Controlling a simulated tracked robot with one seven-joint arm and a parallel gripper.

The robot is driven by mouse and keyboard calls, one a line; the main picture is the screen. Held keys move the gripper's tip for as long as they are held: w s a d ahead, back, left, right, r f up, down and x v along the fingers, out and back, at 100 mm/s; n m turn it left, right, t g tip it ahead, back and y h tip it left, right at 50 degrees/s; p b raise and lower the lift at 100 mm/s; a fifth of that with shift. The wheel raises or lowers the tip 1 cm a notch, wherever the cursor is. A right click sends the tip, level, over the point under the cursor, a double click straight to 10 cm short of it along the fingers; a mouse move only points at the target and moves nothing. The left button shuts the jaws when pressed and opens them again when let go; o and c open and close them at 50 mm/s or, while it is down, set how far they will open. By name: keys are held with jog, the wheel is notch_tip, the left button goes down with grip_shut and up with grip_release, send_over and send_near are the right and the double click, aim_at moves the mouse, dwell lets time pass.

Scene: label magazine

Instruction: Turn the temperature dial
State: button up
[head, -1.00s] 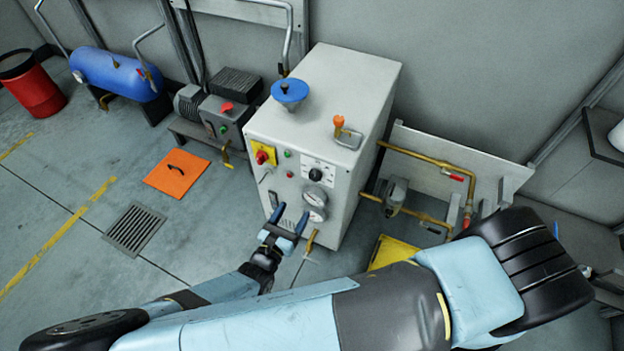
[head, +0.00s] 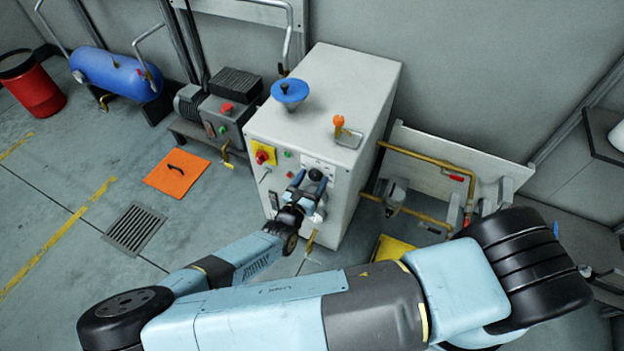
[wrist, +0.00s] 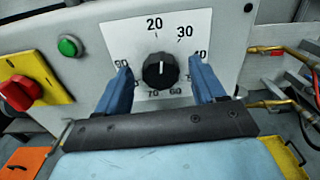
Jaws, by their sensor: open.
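The temperature dial is a black round knob (wrist: 160,70) with a white pointer line on a white numbered plate (wrist: 130,33). The line points up, near the 20 mark. In the head view the knob (head: 316,174) sits on the front of the white cabinet (head: 345,90). My gripper (wrist: 163,82) is open, with one blue finger on each side of the knob in the wrist view. The fingers look apart from the knob, with gaps on both sides. In the head view my gripper (head: 310,180) is just in front of the dial and partly hides the plate and gauges.
Left of the dial are a green button (wrist: 69,46) and a red switch on a yellow plate (head: 262,153). A blue funnel-like part (head: 290,92) and an orange-topped fitting (head: 339,124) stand on the cabinet. Brass pipes (head: 425,155) run at the right.

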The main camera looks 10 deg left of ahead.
jog(key=shift+w+d, duration=0.1)
jog(key=shift+w, duration=0.15)
jog(key=shift+c, duration=0.4)
jog(key=c, duration=1)
jog(key=shift+m, duration=0.3)
jog(key=m, duration=0.2)
jog(key=shift+m, duration=0.4)
jog(key=m, duration=0.3)
jog(key=shift+d+m, duration=0.1)
jog(key=shift+m, duration=0.3)
jog(key=m, duration=0.6)
jog(key=shift+s+d+f, duration=0.1)
jog(key=shift+f, duration=0.1)
jog(key=shift+m, duration=0.4)
